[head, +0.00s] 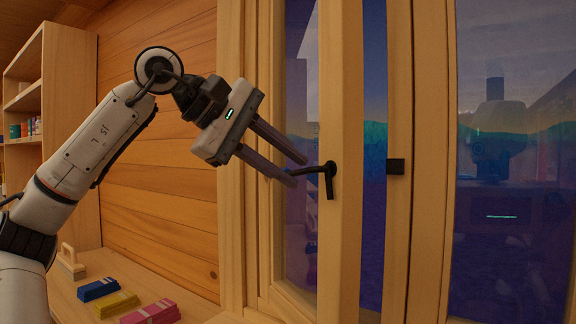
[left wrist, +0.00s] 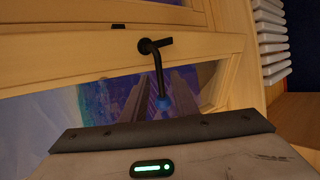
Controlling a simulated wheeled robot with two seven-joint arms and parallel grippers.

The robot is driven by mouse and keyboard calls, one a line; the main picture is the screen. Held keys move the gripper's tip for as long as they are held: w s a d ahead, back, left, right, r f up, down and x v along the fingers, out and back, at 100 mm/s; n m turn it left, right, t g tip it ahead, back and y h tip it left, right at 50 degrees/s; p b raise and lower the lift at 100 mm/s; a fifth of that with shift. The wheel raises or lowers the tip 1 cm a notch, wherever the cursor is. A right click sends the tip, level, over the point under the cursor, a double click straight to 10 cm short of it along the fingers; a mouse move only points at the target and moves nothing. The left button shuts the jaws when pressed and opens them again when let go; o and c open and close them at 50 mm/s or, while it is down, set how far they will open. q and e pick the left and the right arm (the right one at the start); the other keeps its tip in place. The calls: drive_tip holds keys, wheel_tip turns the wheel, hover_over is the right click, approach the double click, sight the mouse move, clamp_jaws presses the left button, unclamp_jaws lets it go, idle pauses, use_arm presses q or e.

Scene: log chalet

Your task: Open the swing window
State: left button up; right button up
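The swing window's sash (head: 341,120) is a light wooden frame with dark bluish glass. It seems to stand ajar, with a gap between its edge and the fixed post (head: 399,230). A black bent handle (head: 329,182) sits on the sash, its lever pointing left; the left wrist view shows the handle (left wrist: 157,62) too. My left gripper (head: 299,172) is open, its two fingers apart at the lever's free end. The lever tip lies at or between the fingertips; I cannot tell whether they touch. My right gripper is not in view.
A black catch plate (head: 396,166) is on the post. A fixed pane (head: 510,220) at right shows reflections. At lower left, a wooden counter (head: 75,300) holds blue (head: 97,289), yellow (head: 115,304) and pink (head: 150,312) blocks and a brush-like item (head: 70,262). Shelves (head: 65,120) stand behind.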

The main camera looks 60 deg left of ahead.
use_arm(q)
drive_tip(key=v, duration=1)
idle(0.3)
